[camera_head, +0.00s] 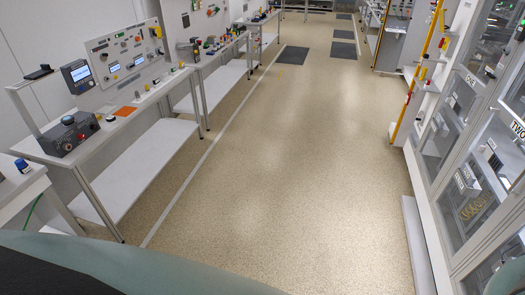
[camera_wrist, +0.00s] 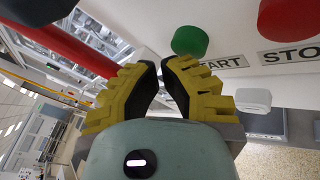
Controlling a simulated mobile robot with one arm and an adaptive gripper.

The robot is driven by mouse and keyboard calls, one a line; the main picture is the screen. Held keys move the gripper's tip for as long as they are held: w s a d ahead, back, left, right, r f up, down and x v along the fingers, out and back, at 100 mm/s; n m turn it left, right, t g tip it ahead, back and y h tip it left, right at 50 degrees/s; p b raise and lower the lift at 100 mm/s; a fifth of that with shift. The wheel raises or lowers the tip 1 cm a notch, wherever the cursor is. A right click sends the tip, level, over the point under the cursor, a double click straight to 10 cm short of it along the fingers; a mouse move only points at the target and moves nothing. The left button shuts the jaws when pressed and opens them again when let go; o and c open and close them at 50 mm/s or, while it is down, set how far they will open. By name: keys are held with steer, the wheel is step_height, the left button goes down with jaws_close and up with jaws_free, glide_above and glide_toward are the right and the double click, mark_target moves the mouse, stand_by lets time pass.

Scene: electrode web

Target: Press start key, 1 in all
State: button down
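The green start key (camera_wrist: 190,41) shows in the wrist view, up and a little right of my fingertips. A label reading START (camera_wrist: 220,62) lies just below it, partly hidden by my right finger. My gripper (camera_wrist: 161,64) has yellow stepped fingers with dark inner pads. Its tips are almost together, with nothing between them. The tips look apart from the key, but the exact gap cannot be judged. In the head view the start key cannot be made out, and my gripper is not seen.
A red key (camera_wrist: 290,17) with a STOP label (camera_wrist: 290,55) sits right of the start key. A white block (camera_wrist: 253,100) is below. In the head view, benches (camera_head: 150,100) line the left, glass-door cabinets (camera_head: 470,150) the right; the floor (camera_head: 270,170) between is clear.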

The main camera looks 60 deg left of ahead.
steer(key=shift+w+d, duration=0.25)
steer(key=shift+d, duration=0.2)
stand_by(0.5)
stand_by(0.3)
steer(key=shift+s+a+p, duration=0.4)
steer(key=shift+s+a, duration=0.05)
steer(key=shift+a, duration=0.3)
